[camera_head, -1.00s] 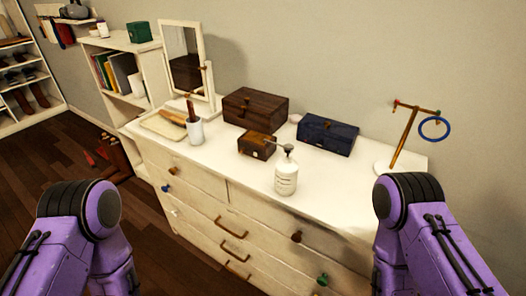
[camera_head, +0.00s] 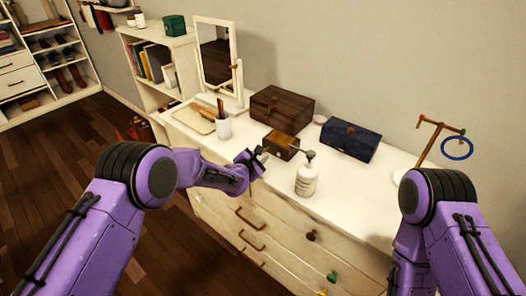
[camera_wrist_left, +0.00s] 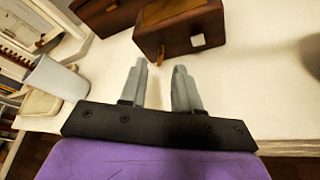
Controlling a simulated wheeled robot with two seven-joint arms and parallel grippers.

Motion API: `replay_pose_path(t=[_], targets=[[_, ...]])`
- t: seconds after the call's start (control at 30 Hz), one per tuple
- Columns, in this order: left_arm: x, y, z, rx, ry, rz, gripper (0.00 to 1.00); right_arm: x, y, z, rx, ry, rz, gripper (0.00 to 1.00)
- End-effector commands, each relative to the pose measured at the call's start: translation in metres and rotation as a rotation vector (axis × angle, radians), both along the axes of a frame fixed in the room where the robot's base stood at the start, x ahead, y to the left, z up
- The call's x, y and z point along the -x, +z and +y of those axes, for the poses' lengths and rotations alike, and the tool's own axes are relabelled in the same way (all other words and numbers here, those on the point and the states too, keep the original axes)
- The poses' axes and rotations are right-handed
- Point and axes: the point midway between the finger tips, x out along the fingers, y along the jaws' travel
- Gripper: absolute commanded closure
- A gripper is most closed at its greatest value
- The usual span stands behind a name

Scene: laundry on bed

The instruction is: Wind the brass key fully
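A small brown wooden box (camera_head: 281,145) sits near the front of the white dresser top. In the left wrist view the box (camera_wrist_left: 185,30) shows a short brass-coloured piece (camera_wrist_left: 160,56) low on its near face, perhaps the key, and a small pale square beside it. I cannot make out the key's shape. My left gripper (camera_head: 260,156) is over the dresser's front edge, just left of the box. In the left wrist view its two grey fingers (camera_wrist_left: 160,78) are apart, empty, and point at the box without touching it. My right gripper is out of view.
A white pump bottle (camera_head: 306,180) stands close right of the small box. A white cup (camera_head: 223,128) is to its left. A larger dark wooden box (camera_head: 281,108) and a blue box (camera_head: 347,140) stand behind. A mirror and a brass stand with a blue ring flank them.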

Motion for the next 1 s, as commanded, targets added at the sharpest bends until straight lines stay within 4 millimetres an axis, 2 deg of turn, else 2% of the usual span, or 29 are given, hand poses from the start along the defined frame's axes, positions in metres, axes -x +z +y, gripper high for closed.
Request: replay_pose_path(t=[0.1, 0.23, 0.57, 0.6, 0.67, 0.7, 0.87, 1.0], targets=[[-0.015, -0.006, -0.007, 0.0, -0.001, -0.001, 0.68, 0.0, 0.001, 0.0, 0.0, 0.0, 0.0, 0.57], [-0.025, -0.01, -0.011, -0.001, -0.001, 0.0, 0.68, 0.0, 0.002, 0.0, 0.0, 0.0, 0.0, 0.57], [-0.029, -0.011, -0.012, -0.001, 0.0, 0.001, 0.68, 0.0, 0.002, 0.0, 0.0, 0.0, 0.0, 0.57], [-0.029, -0.011, -0.012, -0.001, 0.0, 0.001, 0.75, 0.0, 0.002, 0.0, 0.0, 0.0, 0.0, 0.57], [-0.029, -0.011, -0.012, -0.001, -0.001, 0.0, 0.94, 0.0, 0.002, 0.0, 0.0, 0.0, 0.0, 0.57], [-0.029, -0.011, -0.012, -0.001, -0.001, 0.0, 1.0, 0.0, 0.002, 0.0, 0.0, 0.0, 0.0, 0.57], [-0.029, -0.012, -0.012, -0.001, 0.0, 0.0, 1.0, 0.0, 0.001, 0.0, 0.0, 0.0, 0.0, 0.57], [-0.03, -0.019, -0.009, -0.021, 0.007, -0.016, 1.0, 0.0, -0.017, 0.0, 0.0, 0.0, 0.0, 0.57]])
